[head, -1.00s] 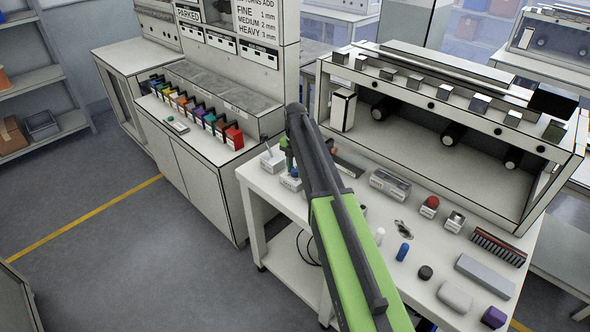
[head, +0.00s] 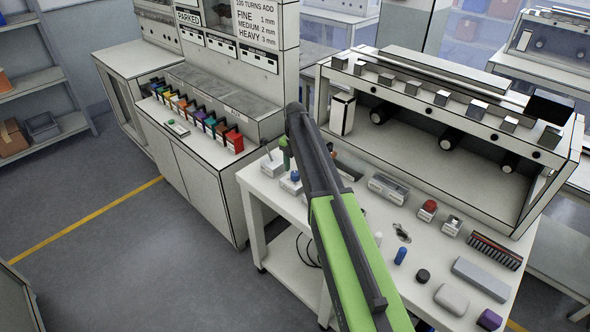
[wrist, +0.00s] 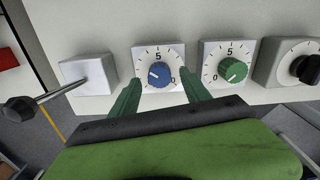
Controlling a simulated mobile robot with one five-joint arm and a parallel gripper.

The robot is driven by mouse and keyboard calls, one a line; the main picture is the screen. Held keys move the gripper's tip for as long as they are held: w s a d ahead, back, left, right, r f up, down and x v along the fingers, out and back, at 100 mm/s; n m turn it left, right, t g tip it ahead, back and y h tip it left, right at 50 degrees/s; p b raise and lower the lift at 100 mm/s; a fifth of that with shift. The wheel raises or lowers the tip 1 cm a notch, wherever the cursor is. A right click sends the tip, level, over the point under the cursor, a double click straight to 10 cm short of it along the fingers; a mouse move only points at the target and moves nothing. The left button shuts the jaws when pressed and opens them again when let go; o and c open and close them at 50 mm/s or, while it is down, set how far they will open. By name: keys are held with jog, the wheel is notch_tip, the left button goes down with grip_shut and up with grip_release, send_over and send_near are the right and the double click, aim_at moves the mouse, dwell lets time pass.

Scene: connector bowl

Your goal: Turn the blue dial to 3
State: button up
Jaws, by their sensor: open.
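My gripper (wrist: 160,84) is open, with one green finger at each side of the knob's near part. Whether the fingers touch it I cannot tell. In the head view the blue dial (head: 295,176) shows small on the table's left end, beside my gripper (head: 286,150), which my arm partly hides.
A green dial (wrist: 233,70) stands close right of the blue one, with a black knob (wrist: 308,68) beyond. A lever with a black ball (wrist: 20,108) stands on the left. The white table (head: 262,190) also holds several small objects to the right.

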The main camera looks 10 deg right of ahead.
aim_at(295, 173)
notch_tip(295, 173, up, 15)
jog(key=p, duration=1.3)
jog(key=shift+p, duration=0.35)
jog(key=s+f+m+b, duration=0.3)
jog(key=s+m, duration=1)
jog(key=s, duration=0.1)
jog(key=s+f+m+b, duration=0.3)
jog(key=s+m, duration=1)
jog(key=m, duration=0.1)
jog(key=shift+s, duration=0.4)
